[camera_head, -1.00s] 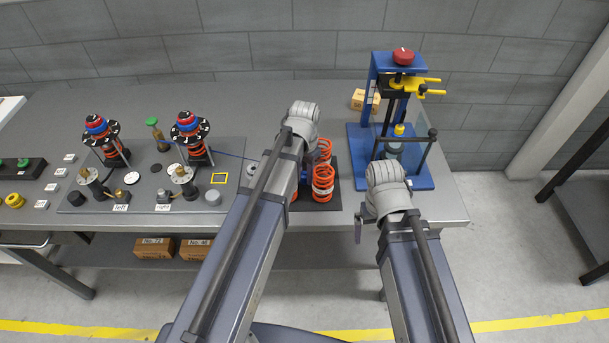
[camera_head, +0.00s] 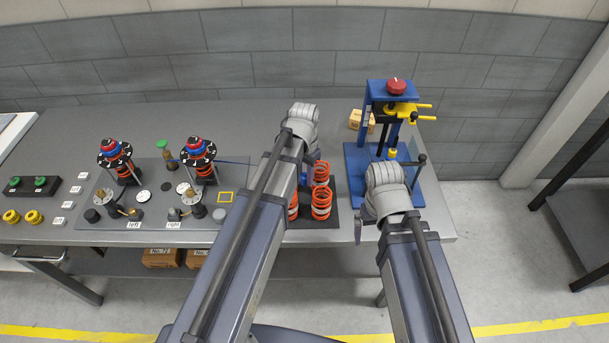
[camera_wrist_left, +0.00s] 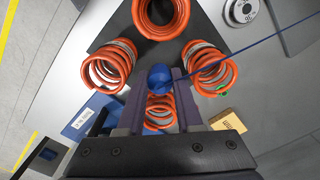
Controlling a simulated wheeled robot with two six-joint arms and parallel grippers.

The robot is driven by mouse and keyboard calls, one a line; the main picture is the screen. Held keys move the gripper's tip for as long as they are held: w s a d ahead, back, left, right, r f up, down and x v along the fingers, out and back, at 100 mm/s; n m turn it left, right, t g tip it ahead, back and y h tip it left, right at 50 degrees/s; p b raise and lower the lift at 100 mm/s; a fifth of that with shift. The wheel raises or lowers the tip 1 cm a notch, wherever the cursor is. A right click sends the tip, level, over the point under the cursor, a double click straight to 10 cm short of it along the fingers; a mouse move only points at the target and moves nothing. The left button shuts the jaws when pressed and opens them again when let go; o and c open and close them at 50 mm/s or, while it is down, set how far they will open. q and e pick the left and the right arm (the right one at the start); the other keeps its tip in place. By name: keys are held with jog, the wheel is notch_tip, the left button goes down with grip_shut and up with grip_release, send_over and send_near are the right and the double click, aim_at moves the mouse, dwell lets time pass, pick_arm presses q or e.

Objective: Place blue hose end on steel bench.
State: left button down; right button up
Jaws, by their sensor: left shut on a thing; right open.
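My left gripper (camera_wrist_left: 158,110) is shut on the blue hose end (camera_wrist_left: 160,77), which shows as a rounded blue tip between the fingers in the left wrist view. It is held above the dark spring mat, among orange springs (camera_wrist_left: 110,66). A thin blue hose (camera_wrist_left: 250,48) runs from it to the upper right. In the head view the hose (camera_head: 235,161) crosses from the right strut to behind my left arm, which hides the fingers. The steel bench (camera_head: 330,118) lies under everything. My right gripper (camera_head: 385,190) is open in front of the blue press; its fingers are mostly hidden.
Two struts (camera_head: 118,158) stand on a grey plate (camera_head: 150,222) at the left. The bench's back strip (camera_head: 250,112) is mostly clear.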

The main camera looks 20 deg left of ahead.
pick_arm(q)
notch_tip(320, 180, up, 9)
jog(key=p, duration=0.7)
jog(key=shift+p, duration=0.35)
notch_tip(320, 180, down, 10)
jog(key=b, duration=1)
jog(key=p, duration=1)
send_near(305, 200)
pick_arm(e)
jog(key=shift+r, duration=4.7)
pick_arm(q)
notch_tip(305, 200, down, 6)
jog(key=b, duration=1.7)
jog(key=shift+f+b, duration=0.2)
jog(key=shift+b, duration=0.2)
pick_arm(e)
notch_tip(305, 200, down, 18)
jog(key=shift+f, duration=0.15)
pick_arm(q)
jog(key=shift+f, duration=0.2)
jog(key=c, duration=0.8)
grip_release()
jog(key=shift+c, duration=0.2)
pick_arm(e)
jog(key=shift+f, duration=0.1)
